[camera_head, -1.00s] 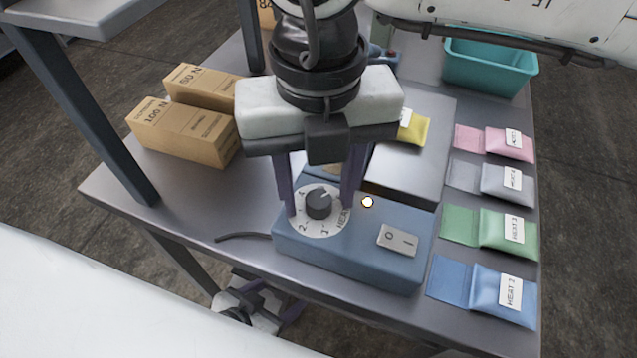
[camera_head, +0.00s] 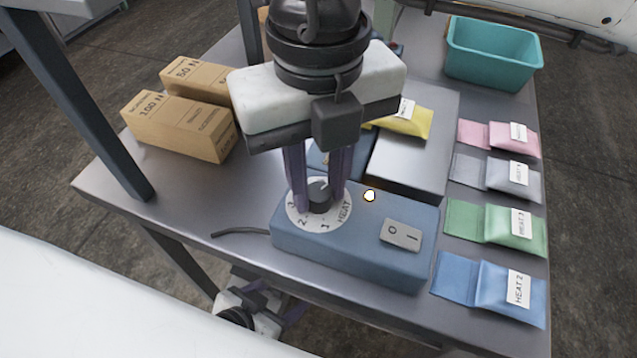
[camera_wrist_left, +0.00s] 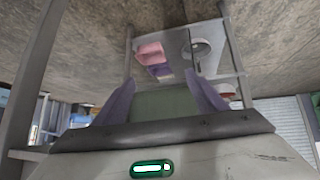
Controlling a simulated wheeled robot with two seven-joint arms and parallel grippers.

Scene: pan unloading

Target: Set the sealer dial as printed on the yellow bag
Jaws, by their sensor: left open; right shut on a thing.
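The blue sealer (camera_head: 345,255) stands near the table's front edge. Its white dial plate (camera_head: 298,215) shows the numbers 1 and 2 and the word HEAT; other marks are partly hidden. My right gripper (camera_head: 319,203) reaches down from above and is shut on the dark dial knob (camera_head: 320,194). The knob's pointer setting cannot be read surely. The yellow bag (camera_head: 412,121) lies behind the sealer, partly covered by my right gripper; its label print is too small to read. My left gripper (camera_head: 275,306) is low beyond the table's front edge, open and empty; its spread fingers show in the left wrist view (camera_wrist_left: 162,97).
Pink (camera_head: 513,138), grey (camera_head: 508,178), green (camera_head: 515,229) and blue (camera_head: 507,292) bags line the right side. Two cardboard boxes (camera_head: 180,125) stand at the left, a teal bin (camera_head: 490,70) at the back right.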

